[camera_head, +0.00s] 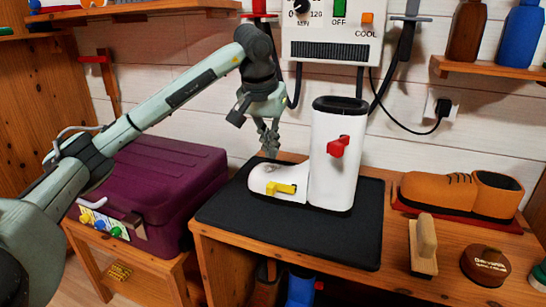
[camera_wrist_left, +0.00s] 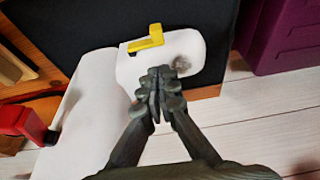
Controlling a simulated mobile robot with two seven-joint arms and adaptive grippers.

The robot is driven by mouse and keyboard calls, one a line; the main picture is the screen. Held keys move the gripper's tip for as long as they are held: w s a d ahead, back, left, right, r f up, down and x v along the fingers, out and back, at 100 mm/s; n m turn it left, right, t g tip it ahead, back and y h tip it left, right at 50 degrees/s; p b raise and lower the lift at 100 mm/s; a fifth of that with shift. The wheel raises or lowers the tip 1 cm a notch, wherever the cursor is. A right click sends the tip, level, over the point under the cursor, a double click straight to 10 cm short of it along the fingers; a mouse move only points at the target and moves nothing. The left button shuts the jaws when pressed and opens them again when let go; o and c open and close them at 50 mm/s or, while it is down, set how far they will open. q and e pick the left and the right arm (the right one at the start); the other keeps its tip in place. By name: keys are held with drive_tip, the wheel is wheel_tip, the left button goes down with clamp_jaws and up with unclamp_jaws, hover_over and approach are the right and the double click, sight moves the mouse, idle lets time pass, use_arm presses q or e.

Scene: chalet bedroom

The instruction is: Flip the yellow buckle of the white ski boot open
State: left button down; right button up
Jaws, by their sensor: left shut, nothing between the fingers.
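The white ski boot (camera_head: 333,155) stands upright on a black mat (camera_head: 240,215), its toe pointing left. The yellow buckle (camera_head: 281,188) is on the near side of its foot part; it also shows in the left wrist view (camera_wrist_left: 146,39) beyond the fingertips. A red buckle (camera_head: 338,146) is higher on the shaft, and shows at the left of the wrist view (camera_wrist_left: 24,122). My left gripper (camera_head: 271,153) is shut and empty, pointing down just above the toe, behind the yellow buckle and apart from it. My right gripper is not in view.
A purple case (camera_head: 160,180) stands left of the mat. An orange-brown shoe (camera_head: 440,192), a brush (camera_head: 424,245) and a round tin (camera_head: 485,265) are on the right of the bench. A control box (camera_head: 335,35) with hanging cables is on the wall behind. The mat's front is clear.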

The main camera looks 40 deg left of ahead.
sight(278, 180)
use_arm(q)
drive_tip(key=x, duration=0.7)
drive_tip(key=shift+f, duration=0.25)
drive_tip(key=shift+w+f, duration=0.3)
drive_tip(key=shift+f, duration=0.3)
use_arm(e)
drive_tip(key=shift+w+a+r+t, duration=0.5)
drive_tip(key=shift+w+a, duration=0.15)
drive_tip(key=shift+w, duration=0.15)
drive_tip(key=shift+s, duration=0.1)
